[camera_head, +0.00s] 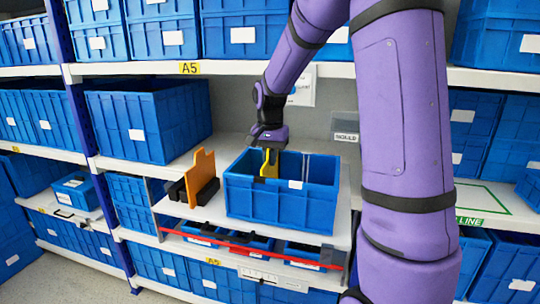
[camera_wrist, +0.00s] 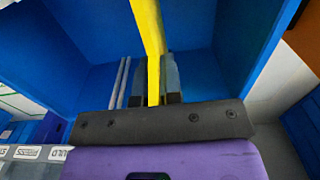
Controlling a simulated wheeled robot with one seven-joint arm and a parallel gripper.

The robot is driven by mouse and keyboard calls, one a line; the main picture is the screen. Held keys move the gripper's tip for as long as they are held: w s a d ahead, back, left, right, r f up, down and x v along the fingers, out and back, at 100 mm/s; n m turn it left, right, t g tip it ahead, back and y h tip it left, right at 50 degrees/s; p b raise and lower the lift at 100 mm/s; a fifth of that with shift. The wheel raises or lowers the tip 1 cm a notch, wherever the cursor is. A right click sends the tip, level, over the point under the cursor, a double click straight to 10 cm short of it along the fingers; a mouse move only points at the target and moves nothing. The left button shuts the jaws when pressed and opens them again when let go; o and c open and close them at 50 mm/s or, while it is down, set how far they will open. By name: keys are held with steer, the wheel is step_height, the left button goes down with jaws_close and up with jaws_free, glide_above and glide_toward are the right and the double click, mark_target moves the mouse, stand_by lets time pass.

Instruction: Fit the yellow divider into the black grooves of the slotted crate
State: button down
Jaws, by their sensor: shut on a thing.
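The slotted blue crate (camera_head: 282,206) stands on the middle shelf. The yellow divider (camera_head: 269,170) is at the left part of the crate's opening, its lower part hidden behind the front wall. My gripper (camera_head: 268,152) is shut on the divider's upper part from above. In the wrist view the divider (camera_wrist: 149,30) is a yellow strip running between my fingers, with blue crate walls (camera_wrist: 225,35) on both sides. Pale upright strips (camera_wrist: 122,78) show beside it. I cannot tell whether the divider's edges sit in the black grooves.
An orange panel (camera_head: 202,165) stands in a black holder (camera_head: 178,192) just left of the crate. A large blue bin (camera_head: 150,123) is at the back left. The upper shelf edge (camera_head: 225,68) runs behind my arm. A small sign (camera_head: 345,137) is behind the crate.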

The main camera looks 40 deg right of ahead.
steer(key=shift+f, duration=1.1)
steer(key=c, duration=1.2)
jaws_free()
step_height(320, 180, up, 11)
steer(key=shift+f, duration=0.15)
